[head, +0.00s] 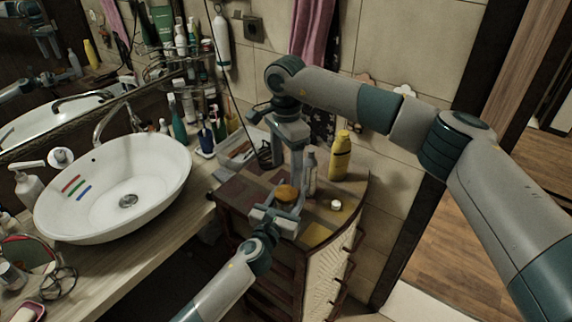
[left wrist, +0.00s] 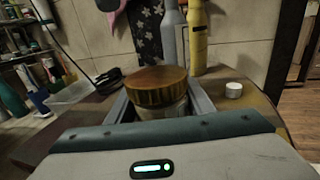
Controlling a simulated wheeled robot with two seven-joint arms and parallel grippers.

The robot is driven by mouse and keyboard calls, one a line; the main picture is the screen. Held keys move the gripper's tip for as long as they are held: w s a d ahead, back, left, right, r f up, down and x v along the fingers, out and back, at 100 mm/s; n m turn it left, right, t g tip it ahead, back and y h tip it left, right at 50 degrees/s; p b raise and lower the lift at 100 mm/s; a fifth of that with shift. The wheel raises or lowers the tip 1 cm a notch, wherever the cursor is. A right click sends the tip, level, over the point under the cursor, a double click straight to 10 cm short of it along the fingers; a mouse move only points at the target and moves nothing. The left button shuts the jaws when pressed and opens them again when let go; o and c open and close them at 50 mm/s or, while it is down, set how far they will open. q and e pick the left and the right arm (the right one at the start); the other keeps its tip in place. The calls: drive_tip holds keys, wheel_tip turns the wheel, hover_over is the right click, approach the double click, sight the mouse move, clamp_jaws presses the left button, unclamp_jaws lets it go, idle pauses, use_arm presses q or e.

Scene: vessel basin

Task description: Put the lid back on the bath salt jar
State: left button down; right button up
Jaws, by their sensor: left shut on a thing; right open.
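The bath salt jar (left wrist: 168,112) stands between the fingers of my left gripper (left wrist: 160,108), its glass body partly hidden by the gripper. The round brown lid (left wrist: 160,86) rests on top of the jar and looks level; I cannot tell whether it is fully seated. In the head view the lid (head: 287,193) shows just beyond the left gripper (head: 283,203), over the small cabinet top. My left gripper is shut on the jar. My right gripper (head: 288,160) points down from above, open and empty, above the lid. The gap between its fingertips and the lid is unclear.
A yellow bottle (head: 340,156) and a grey bottle (head: 309,172) stand behind the jar. A small white pot (head: 336,204) is to its right. A clear tray (head: 238,153) lies left. The white basin (head: 120,190) fills the counter further left.

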sight(286, 192)
idle(0.5)
drive_tip(key=shift+f, duration=4)
drive_tip(key=c, duration=1.1)
drive_tip(key=m, duration=1.2)
drive_tip(key=shift+m, duration=0.4)
drive_tip(key=m, duration=0.4)
drive_tip(key=shift+m, duration=0.4)
drive_tip(key=o, duration=1.2)
